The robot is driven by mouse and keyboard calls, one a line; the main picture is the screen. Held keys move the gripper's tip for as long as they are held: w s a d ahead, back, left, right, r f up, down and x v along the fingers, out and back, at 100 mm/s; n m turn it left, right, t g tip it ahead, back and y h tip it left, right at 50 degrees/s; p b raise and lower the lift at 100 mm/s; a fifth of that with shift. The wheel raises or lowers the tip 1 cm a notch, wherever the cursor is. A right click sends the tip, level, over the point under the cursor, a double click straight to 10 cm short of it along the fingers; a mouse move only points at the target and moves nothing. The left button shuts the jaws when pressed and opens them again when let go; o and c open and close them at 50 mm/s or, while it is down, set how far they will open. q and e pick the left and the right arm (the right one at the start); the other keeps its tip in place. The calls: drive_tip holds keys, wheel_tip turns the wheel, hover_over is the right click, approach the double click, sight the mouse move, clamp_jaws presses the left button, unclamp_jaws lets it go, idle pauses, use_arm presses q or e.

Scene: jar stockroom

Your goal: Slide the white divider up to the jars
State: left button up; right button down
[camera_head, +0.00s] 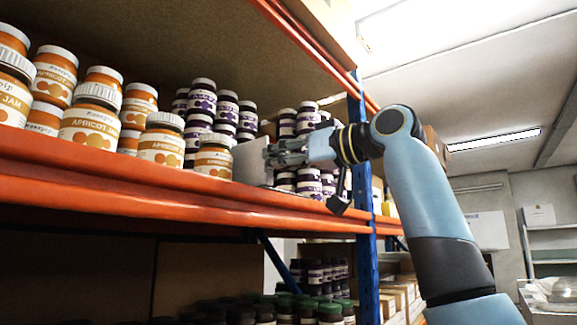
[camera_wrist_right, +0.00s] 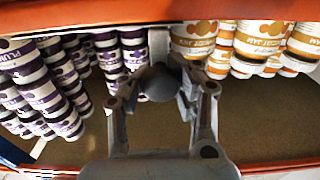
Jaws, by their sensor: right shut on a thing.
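The white divider (camera_head: 251,162) stands upright on the orange-edged shelf, between the apricot jam jars and the dark plum jars. My right gripper (camera_head: 272,155) is at its front and is shut on it. In the right wrist view the divider (camera_wrist_right: 158,44) shows as a pale strip beyond the fingers (camera_wrist_right: 160,88), partly hidden by a dark rounded part. The nearest apricot jar (camera_head: 213,157) is close beside the divider; I cannot tell whether they touch. Plum jars (camera_head: 310,182) stand on its other side. My left gripper is not in view.
The orange shelf beam (camera_head: 130,187) runs along the front edge. A blue upright post (camera_head: 361,215) stands to the right of my gripper. More jars with green lids (camera_head: 330,313) stand on the lower shelf.

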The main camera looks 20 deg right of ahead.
drive_tip(key=shift+s+f, duration=0.1)
drive_tip(key=shift+f, duration=0.05)
drive_tip(key=c, duration=1.6)
unclamp_jaws()
drive_tip(key=shift+o, duration=1.2)
drive_tip(key=shift+s, duration=0.1)
drive_tip(key=o, duration=0.4)
drive_tip(key=shift+s+d+r, duration=0.1)
drive_tip(key=shift+s+r, duration=0.1)
drive_tip(key=shift+s, duration=0.2)
drive_tip(key=shift+w, duration=0.2)
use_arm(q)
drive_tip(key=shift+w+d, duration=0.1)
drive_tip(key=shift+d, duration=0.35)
use_arm(e)
drive_tip(key=shift+v, duration=6)
drive_tip(key=shift+f, duration=0.15)
